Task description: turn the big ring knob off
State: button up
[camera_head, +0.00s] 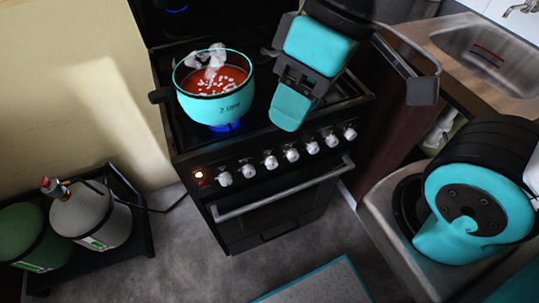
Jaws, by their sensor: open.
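The black stove (282,204) has a row of several white knobs (270,162) along its front panel. Labels and pointer positions are too small to read, so I cannot tell which one is the big ring knob. A blue flame (228,126) burns under a teal pot (215,107) on the front left of the hob. My gripper (290,106) is open, above the front of the hob, right of the pot. Its teal tip hangs just above and behind the middle knobs and appears apart from them. It hides part of the hob.
The pot holds red food with white bits and gives off steam. The oven handle (290,188) runs below the knobs. Gas cylinders (90,214) stand at left, and a sink (492,55) is at upper right.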

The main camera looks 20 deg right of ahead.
aim_at(225, 179)
jog(key=u, duration=0.4)
jog(key=k, duration=1.1)
jog(key=z, duration=0.95)
